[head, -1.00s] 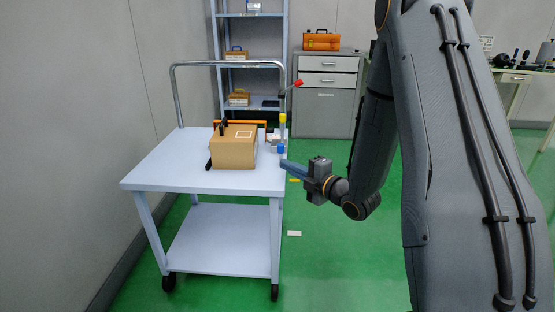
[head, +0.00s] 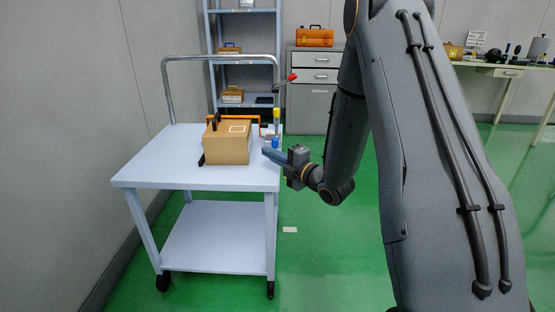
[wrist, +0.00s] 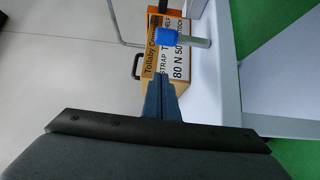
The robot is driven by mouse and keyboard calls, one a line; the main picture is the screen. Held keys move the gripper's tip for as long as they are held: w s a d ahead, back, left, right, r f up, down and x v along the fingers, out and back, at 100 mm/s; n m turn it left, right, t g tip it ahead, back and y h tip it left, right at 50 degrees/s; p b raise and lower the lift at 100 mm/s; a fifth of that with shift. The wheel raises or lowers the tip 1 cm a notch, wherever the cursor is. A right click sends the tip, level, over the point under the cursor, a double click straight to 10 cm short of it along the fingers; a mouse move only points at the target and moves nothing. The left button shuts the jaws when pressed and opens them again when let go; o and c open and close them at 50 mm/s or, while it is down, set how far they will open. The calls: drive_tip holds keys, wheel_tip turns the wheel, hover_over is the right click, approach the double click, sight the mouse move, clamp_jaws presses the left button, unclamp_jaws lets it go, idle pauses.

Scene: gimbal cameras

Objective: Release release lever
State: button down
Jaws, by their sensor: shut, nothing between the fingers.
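My gripper (head: 267,153) is shut and empty, with its blue-grey fingers pointing left over the right edge of the cart top. In the wrist view its closed fingertips (wrist: 161,79) point at the labelled box. A red-tipped lever (head: 291,77) stands out from an upright at the cart's right side. Below it are a yellow part (head: 277,114) and a blue part (head: 275,142). The blue part also shows in the wrist view (wrist: 178,36), around a grey bar, apart from the fingers. I cannot tell for sure which of these is the release lever.
A tan box (head: 228,149) with a black handle sits on the pale blue cart (head: 150,173). The cart has a tall push rail (head: 163,90). A grey cabinet (head: 312,105) with an orange toolbox (head: 315,37) stands behind.

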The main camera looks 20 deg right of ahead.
drive_tip(key=x, duration=0.3)
drive_tip(key=shift+w+a, duration=0.2)
drive_tip(key=shift+w, duration=0.05)
drive_tip(key=shift+w+d+b, duration=0.15)
drive_tip(key=shift+d+b, duration=0.05)
drive_tip(key=shift+d, duration=0.4)
drive_tip(key=shift+w+d+b, duration=0.15)
drive_tip(key=shift+d, duration=0.45)
drive_tip(key=shift+w+d, duration=0.15)
drive_tip(key=shift+d, duration=0.65)
drive_tip(key=shift+a, duration=0.1)
